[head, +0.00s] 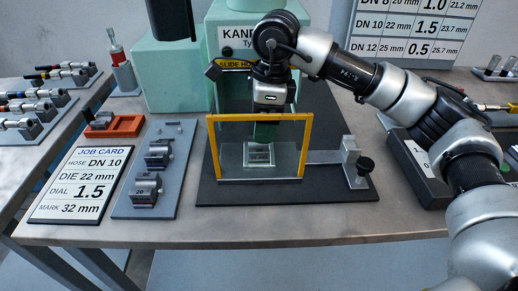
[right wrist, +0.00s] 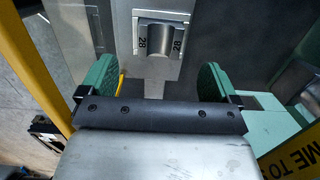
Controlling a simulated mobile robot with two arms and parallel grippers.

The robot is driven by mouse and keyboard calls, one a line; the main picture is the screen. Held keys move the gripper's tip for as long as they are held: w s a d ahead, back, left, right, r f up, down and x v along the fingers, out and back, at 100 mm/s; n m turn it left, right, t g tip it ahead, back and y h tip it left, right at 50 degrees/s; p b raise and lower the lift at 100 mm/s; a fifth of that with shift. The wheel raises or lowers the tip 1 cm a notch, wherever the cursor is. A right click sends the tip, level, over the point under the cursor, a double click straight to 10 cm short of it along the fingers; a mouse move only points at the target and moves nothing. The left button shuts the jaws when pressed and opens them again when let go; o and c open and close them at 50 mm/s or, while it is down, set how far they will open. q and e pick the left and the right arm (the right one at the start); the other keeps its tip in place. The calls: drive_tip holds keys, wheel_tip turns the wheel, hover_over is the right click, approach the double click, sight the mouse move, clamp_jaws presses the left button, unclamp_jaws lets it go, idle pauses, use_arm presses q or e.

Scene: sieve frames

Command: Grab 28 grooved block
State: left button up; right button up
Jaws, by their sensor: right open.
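The grooved block marked 28 (right wrist: 158,40) is a small grey block with a curved channel, and its number shows on both sides of the groove in the right wrist view. In the head view the block (head: 259,155) sits behind the clear panel of a yellow-framed guard (head: 213,150). My right gripper (head: 266,130) points down above the block, partly hidden by the guard's top bar. Its green fingers (right wrist: 157,75) are wide apart and empty, with the block ahead of them and not between them. My left gripper is not in view.
A grey tray (head: 123,200) with several other grooved blocks lies left of the guard, beside the job card (head: 80,185). A green machine (head: 178,75) stands behind. A black knob (head: 364,165) is right of the guard. The table front is clear.

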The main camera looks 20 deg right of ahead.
drive_tip(key=f, duration=0.6)
drive_tip(key=shift+w+a+f, duration=0.1)
drive_tip(key=shift+a+f, duration=0.05)
drive_tip(key=shift+a, duration=0.25)
